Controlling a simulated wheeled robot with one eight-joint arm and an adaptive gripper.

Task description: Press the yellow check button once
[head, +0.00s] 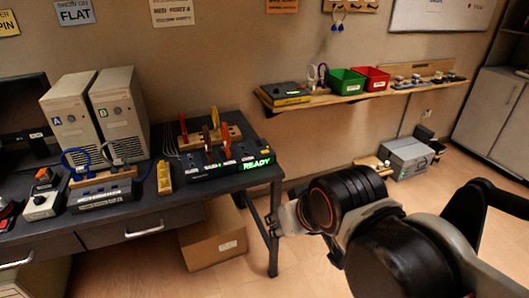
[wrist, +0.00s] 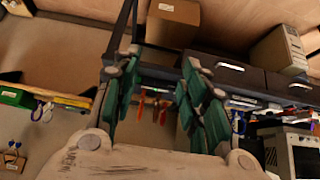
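A small yellow upright block (head: 164,178) stands on the dark desk, left of a black panel (head: 229,164) with lit green READY letters. I cannot tell whether this block is the yellow check button, and no check mark is readable. The panel carries several coloured levers or handles, red, orange and yellow. My gripper (wrist: 160,62) shows in the wrist view with its two green-padded fingers spread and nothing between them. It is in the air, apart from the desk. In the head view only my arm shows clearly.
A wall shelf (head: 345,97) holds green and red bins. Floor right of the desk is partly free.

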